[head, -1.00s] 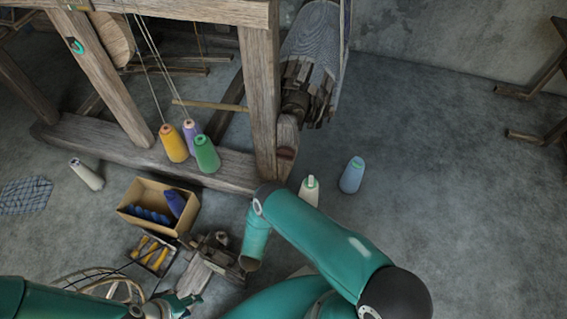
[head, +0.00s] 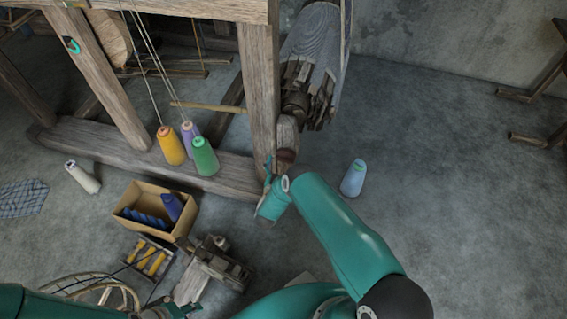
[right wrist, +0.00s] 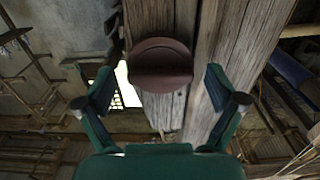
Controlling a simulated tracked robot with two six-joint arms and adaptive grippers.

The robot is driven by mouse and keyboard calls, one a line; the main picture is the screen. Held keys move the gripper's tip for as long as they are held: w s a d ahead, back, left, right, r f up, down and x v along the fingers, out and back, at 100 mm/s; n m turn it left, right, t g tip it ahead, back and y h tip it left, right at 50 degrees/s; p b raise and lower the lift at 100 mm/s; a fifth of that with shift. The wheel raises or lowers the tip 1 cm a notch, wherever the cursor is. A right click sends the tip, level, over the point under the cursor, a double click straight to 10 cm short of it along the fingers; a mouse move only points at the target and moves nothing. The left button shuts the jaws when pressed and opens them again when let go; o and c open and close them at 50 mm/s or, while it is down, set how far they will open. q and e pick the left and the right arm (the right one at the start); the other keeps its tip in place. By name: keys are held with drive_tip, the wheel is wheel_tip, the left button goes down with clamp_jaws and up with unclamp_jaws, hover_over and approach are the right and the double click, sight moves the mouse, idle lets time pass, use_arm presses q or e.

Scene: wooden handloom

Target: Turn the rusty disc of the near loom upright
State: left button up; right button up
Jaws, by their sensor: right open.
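The near loom (head: 262,90) is a weathered wooden frame with a thick front post. The rusty disc (head: 286,157) is a reddish-brown round piece low on that post. In the right wrist view the disc (right wrist: 160,65) is seen nearly face-on against the grey wood, its lower rim showing. My right gripper (head: 270,172) is at the post, just below and left of the disc. In the right wrist view its two fingers stand open on either side of the disc (right wrist: 158,78), apart from it. My left gripper (head: 172,311) is partly cut off at the bottom edge; its jaws are unclear.
Yellow, purple and green thread cones (head: 205,157) stand on the loom's base beam. A cardboard box (head: 180,231), a tool tray (head: 165,270) and a wooden device (head: 222,262) lie on the floor to the left.

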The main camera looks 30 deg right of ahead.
drive_tip(key=c, duration=1.1)
drive_tip(key=shift+c, duration=0.2)
drive_tip(key=shift+w+a+n+b, duration=0.1)
drive_tip(key=shift+n+b, duration=1.45)
drive_tip(key=shift+n, duration=2.95)
drive_tip(key=shift+w+a+n+b, duration=0.1)
drive_tip(key=shift+n+b, duration=1.45)
drive_tip(key=shift+n, duration=2.95)
